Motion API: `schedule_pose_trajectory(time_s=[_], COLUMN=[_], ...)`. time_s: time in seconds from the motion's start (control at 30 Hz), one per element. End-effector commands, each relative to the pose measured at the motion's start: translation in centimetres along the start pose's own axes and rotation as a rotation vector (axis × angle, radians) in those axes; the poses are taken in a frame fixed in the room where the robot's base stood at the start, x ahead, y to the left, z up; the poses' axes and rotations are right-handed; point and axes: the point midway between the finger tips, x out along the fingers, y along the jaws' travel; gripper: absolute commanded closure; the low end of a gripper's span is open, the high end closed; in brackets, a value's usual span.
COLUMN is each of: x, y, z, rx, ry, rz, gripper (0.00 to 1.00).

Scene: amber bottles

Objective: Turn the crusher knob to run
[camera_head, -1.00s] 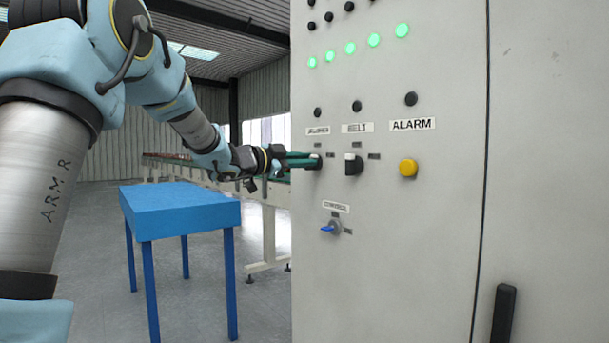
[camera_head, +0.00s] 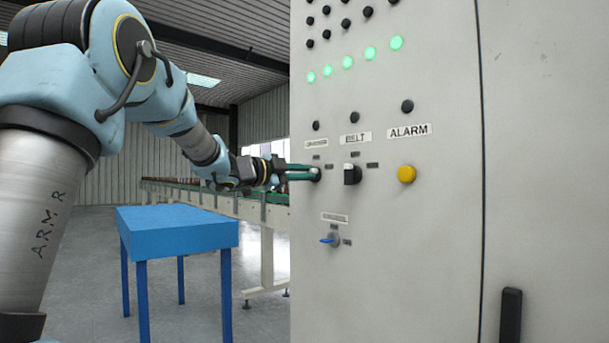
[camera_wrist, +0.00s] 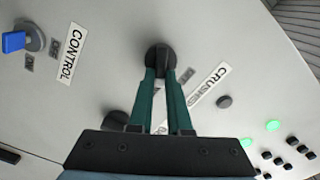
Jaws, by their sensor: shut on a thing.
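The crusher knob (camera_wrist: 158,52) is a black rotary knob on the grey panel, seen in the wrist view beside a partly covered "CRUSHER" label (camera_wrist: 221,75). My gripper (camera_wrist: 160,73) has its two green fingers shut on this knob, which hides part of it. In the head view my gripper (camera_head: 312,173) reaches the panel's left side from the left, its fingers level. Only a small dark bit of the knob shows there. The knob's exact pointing direction is hard to tell behind the fingers.
The grey cabinet (camera_head: 420,250) carries the belt knob (camera_head: 352,174), a yellow alarm button (camera_head: 407,174) and a blue control switch (camera_head: 329,240) below. A blue table (camera_head: 178,230) and a conveyor (camera_head: 260,212) stand to the left. Floor between them is clear.

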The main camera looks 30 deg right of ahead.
Motion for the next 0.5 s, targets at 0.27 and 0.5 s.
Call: schedule_pose_trajectory(time_s=[0.27, 0.5], x=[0.0, 0.0], y=[0.06, 0.04], z=[0.02, 0.02], rx=[0.001, 0.0], ry=[0.0, 0.0], rz=[0.001, 0.001], gripper=[0.68, 0.54])
